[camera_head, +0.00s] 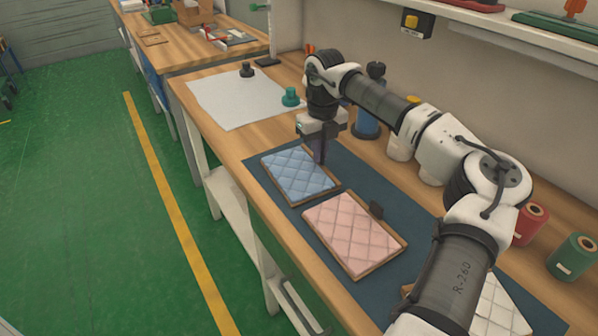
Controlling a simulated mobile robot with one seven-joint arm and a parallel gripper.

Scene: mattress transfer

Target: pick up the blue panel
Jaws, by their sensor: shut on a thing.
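The blue panel (297,174) is a quilted light-blue pad with a brown edge. It lies at the far end of a dark blue mat (262,176) on the wooden workbench. My gripper (319,153) points down at the panel's far right edge and is shut on it. The fingertips are small and partly dark in this view. The panel looks flat, at or very near the mat; I cannot tell if there is a gap under it.
A pink quilted panel (352,231) lies just nearer, and a white one (497,309) is partly behind my arm. Thread spools, red (530,222) and green (573,256), stand at the right. A white sheet (232,98) with a black and a green knob lies beyond.

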